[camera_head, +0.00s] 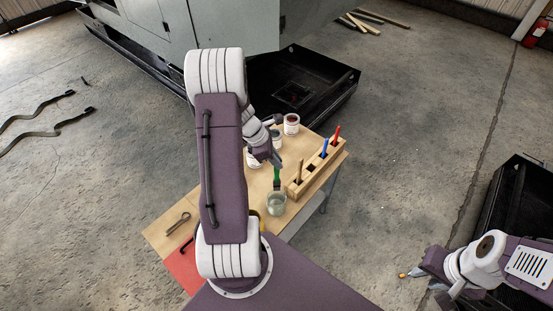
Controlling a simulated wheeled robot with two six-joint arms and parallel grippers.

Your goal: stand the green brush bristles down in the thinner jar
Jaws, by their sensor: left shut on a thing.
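The green brush (277,173) is in my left gripper (275,160), which is shut on it near the upper end of the handle. The brush hangs roughly upright with its dark bristles pointing down. The thinner jar (276,205), a clear glass with pale liquid, stands on the table directly below. The bristle ends are at about the jar's rim in the picture; I cannot tell whether they are above it or just inside. My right gripper (412,274) is far off at the lower right, away from the table, with a small orange spot at its tip.
A wooden rack (325,168) right of the jar holds a red brush (336,135), a blue brush (324,148) and a wooden-handled one (299,170). Paint cans, including a white one (291,125), stand behind. A red mat (185,268) lies at the front left. My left arm hides part of the table (160,236).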

